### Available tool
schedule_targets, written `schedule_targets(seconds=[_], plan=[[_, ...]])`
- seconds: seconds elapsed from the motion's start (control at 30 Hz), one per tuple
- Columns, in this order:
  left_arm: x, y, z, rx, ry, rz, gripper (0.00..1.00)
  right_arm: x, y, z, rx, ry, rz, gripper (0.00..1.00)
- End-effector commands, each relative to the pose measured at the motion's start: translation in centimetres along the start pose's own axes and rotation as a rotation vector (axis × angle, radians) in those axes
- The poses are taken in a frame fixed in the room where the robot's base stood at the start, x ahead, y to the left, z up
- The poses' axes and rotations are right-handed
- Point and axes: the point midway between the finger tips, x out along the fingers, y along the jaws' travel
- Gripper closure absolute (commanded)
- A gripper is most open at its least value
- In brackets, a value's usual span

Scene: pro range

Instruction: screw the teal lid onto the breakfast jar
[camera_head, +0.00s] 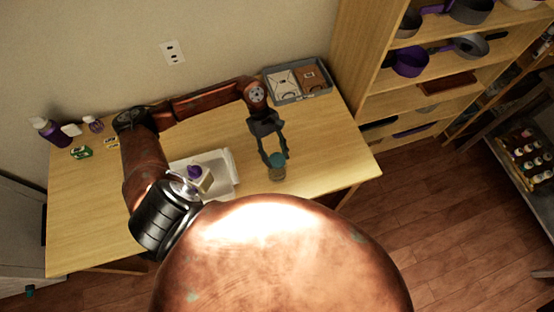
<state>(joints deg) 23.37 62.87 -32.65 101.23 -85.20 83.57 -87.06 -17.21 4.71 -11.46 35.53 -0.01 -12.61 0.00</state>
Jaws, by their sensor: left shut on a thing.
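My left gripper (275,155) comes in over the right half of the table and points down toward the front. It is shut on the teal lid (277,160). The breakfast jar (277,174) stands on the table directly below the lid. The lid appears to be at the jar's mouth, but from this height I cannot tell whether it rests on the rim or how far it is turned. My right gripper is not in view.
A white tray (229,187) with a purple-topped item lies left of the jar, partly behind my arm. A grey tray (290,100) with flat packets sits at the back right. Purple bottles (52,132) and small boxes stand at the far left. The table's right end is clear.

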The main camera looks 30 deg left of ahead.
Motion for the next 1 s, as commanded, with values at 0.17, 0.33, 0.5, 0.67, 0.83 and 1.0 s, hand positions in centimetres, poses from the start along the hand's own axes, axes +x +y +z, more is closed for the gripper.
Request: schedule_targets(seconds=[0.17,0.33,0.5,0.67,0.83,1.0], plan=[[0.01,0.01,-0.01,0.0,0.0,0.0,0.72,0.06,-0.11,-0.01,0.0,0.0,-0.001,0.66],[0.04,0.01,-0.03,0.0,0.0,0.0,0.72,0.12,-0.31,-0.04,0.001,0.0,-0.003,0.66],[0.07,0.01,-0.04,0.0,0.0,0.0,0.72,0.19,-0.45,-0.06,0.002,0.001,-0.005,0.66],[0.08,0.01,-0.05,0.0,0.0,0.0,0.72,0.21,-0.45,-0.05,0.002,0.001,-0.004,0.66],[0.07,0.01,-0.05,0.0,0.0,0.0,0.72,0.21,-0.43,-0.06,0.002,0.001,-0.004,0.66],[0.22,0.1,-0.14,0.02,0.001,-0.01,0.72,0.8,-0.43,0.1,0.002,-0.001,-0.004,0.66]])
